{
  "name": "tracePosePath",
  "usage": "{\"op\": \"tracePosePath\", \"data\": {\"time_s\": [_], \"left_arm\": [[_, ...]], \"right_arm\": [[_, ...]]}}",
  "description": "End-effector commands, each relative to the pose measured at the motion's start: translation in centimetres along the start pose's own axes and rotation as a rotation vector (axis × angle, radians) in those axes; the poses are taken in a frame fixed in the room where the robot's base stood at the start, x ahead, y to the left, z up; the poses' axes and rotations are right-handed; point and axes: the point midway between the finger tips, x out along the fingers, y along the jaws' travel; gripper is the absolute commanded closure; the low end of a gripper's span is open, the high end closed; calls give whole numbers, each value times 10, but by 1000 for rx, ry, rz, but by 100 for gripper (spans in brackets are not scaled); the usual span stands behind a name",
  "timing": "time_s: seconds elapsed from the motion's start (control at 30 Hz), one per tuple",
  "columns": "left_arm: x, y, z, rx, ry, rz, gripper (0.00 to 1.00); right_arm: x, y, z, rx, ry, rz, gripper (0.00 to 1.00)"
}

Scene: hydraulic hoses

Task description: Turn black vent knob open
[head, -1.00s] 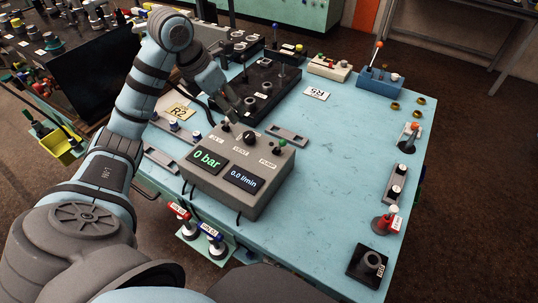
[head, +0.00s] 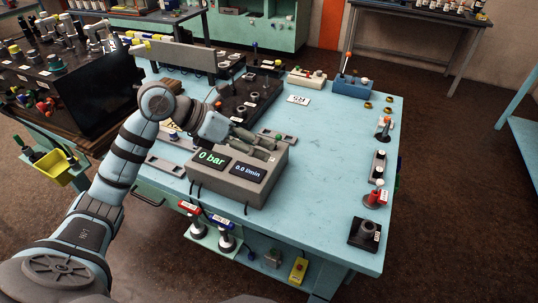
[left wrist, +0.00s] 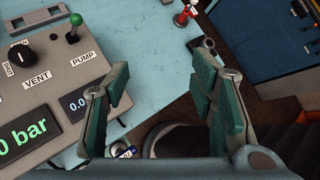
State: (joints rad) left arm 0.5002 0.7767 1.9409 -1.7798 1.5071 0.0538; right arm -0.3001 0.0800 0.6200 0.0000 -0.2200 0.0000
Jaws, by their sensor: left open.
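The black vent knob (left wrist: 22,54) is on the grey control box (head: 237,192), above the VENT label, at the far left of the left wrist view. Its pointer is tilted, with part of its position labels out of frame. In the head view my left arm hides the knob. My left gripper (head: 272,146) is open and empty above the back right of the box; it also shows in the left wrist view (left wrist: 163,82). There the knob lies left of both fingers, apart from them. My right gripper is not in view.
A green-tipped pump lever (left wrist: 74,27) stands beside the knob, nearer my fingers. The box displays (head: 212,157) read 0 bar and 0.0 l/min. A black valve block (head: 240,98) lies behind. The blue bench top (head: 335,140) is clear right of the box.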

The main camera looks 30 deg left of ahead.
Motion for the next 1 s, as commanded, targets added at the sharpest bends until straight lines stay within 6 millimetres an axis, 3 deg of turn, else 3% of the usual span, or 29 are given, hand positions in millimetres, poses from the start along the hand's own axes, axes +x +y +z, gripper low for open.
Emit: {"op": "tracePosePath", "data": {"time_s": [0.2, 0.3, 0.87, 1.0], "left_arm": [[15, -45, 19, -39, -163, -185, 49], [16, -55, 25, -56, -209, -231, 49], [16, -63, 28, -71, -242, -265, 49], [8, -104, 52, -208, -453, -473, 49]], "right_arm": [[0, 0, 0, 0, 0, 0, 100], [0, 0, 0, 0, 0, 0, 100], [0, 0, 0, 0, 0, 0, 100], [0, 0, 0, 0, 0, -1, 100]]}}
